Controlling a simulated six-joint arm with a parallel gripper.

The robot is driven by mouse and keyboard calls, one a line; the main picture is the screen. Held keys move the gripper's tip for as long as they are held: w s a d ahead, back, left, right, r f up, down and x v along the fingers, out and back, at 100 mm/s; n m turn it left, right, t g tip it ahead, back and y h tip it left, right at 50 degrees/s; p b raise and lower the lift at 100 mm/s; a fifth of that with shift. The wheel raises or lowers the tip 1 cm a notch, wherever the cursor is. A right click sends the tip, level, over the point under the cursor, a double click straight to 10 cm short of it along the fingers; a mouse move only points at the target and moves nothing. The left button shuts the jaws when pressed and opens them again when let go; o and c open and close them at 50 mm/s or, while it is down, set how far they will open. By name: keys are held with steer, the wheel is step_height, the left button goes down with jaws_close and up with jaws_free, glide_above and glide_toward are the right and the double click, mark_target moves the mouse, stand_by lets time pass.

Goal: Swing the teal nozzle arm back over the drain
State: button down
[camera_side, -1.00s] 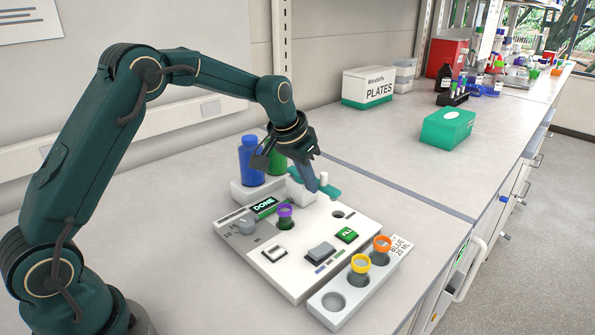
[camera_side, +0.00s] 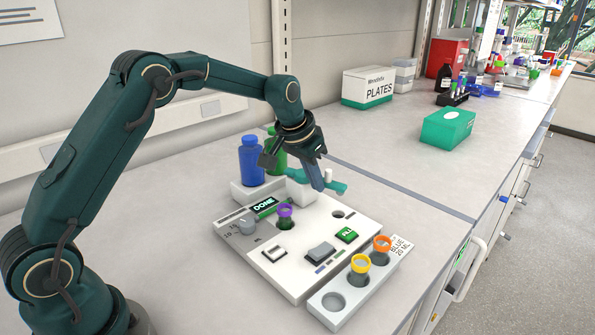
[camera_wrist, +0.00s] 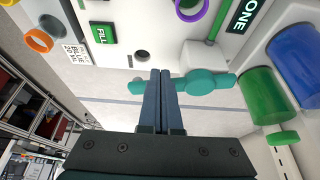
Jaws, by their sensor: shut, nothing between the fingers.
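The teal nozzle arm (camera_side: 336,186) reaches out from the white block at the back of the console and carries a small white cap. In the wrist view the nozzle arm (camera_wrist: 208,83) lies across the picture behind my fingers, its narrow end showing to their left. A dark round hole (camera_side: 338,214), apparently the drain, is in the console top; the hole (camera_wrist: 142,54) is clear of the nozzle arm. My gripper (camera_side: 319,187) is shut and empty, pointing down against or right beside the nozzle arm; contact is hard to tell. The fingertips (camera_wrist: 164,72) overlap the arm.
The white console (camera_side: 262,277) has a DONE sign (camera_side: 264,206), a green FILL button (camera_side: 347,235) and a purple-ringed vial (camera_side: 285,211). A rack (camera_side: 322,310) with yellow and orange-ringed vials stands in front. Blue (camera_side: 251,160) and green bottles stand behind.

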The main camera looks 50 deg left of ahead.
steer(key=shift+s, duration=0.1)
steer(key=shift+s+d, duration=0.15)
steer(key=shift+s, duration=0.3)
step_height(320, 180, up, 7)
stand_by(0.7)
steer(key=s+d+r+t, duration=0.2)
steer(key=s+d+r, duration=0.1)
steer(key=s+r, duration=0.75)
steer(key=s+f, duration=0.5)
steer(key=s, duration=0.3)
steer(key=s+d+f+g, duration=0.1)
steer(key=s+f, duration=0.4)
steer(key=s, duration=0.3)
steer(key=shift+s+d+f, duration=0.15)
steer(key=shift+s+f, duration=0.1)
steer(key=shift+s, duration=0.1)
